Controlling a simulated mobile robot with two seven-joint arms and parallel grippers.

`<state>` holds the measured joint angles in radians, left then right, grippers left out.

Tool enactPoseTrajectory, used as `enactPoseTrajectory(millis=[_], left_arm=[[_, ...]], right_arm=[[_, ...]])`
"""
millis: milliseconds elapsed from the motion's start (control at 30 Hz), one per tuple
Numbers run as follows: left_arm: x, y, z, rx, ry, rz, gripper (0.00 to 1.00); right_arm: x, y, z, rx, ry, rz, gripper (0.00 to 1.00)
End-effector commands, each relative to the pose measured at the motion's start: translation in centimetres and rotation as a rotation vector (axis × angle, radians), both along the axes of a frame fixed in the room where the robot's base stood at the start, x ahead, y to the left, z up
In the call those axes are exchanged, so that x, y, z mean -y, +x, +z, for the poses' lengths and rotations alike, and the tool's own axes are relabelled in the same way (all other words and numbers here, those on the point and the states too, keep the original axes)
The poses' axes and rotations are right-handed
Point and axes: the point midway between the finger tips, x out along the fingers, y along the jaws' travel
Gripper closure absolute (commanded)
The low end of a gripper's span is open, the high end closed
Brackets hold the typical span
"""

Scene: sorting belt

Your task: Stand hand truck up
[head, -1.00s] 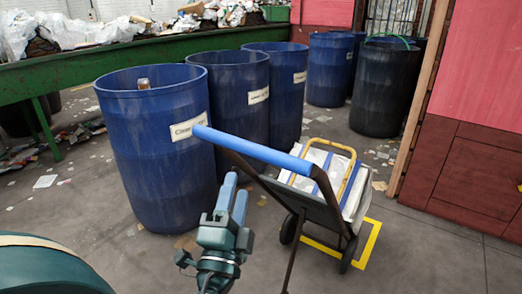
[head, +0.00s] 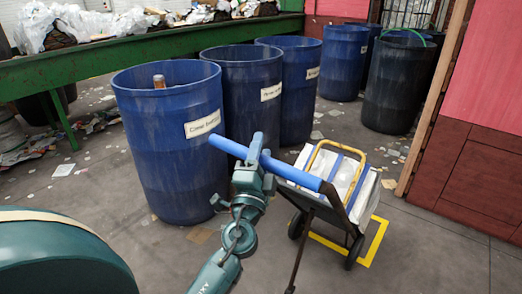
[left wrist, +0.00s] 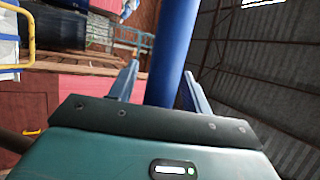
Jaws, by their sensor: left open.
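The hand truck (head: 347,212) leans back towards me on its two dark wheels, its blue handle bar (head: 296,174) raised at the near side. It carries a white load (head: 343,172) with blue straps, and a yellow hoop (head: 318,146) rises beside the load. My left gripper (head: 260,153) is open at the handle bar. In the left wrist view the blue bar (left wrist: 172,50) runs between its two spread fingers (left wrist: 159,85). Whether either finger touches the bar I cannot tell. My right gripper is not in view.
A yellow outline (head: 374,246) marks the floor around the wheels. Blue barrels stand left of the hand truck, the closest (head: 165,150) bearing a label. A green-sided belt (head: 60,68) heaped with waste runs behind. A red wall (head: 465,160) stands right. The floor at front right is clear.

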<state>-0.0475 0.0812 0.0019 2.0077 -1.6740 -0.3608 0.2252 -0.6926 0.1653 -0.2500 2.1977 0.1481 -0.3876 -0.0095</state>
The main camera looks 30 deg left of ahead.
Motion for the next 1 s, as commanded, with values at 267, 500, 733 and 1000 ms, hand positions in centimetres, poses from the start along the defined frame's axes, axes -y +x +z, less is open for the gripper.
enactPoseTrajectory(millis=[267, 500, 733, 1000], left_arm=[[0.0, -0.03, -0.03, 0.0, 0.001, 0.0, 0.65], [0.02, -0.04, -0.03, 0.0, 0.001, 0.0, 0.84], [0.02, -0.04, -0.03, 0.0, 0.001, 0.0, 1.0], [0.03, 0.13, 0.2, -0.002, 0.001, 0.001, 1.0]], right_arm=[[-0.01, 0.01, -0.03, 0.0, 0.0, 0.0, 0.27], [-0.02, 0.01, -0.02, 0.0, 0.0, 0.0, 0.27], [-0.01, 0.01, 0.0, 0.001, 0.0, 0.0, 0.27], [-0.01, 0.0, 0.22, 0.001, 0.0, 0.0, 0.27]])
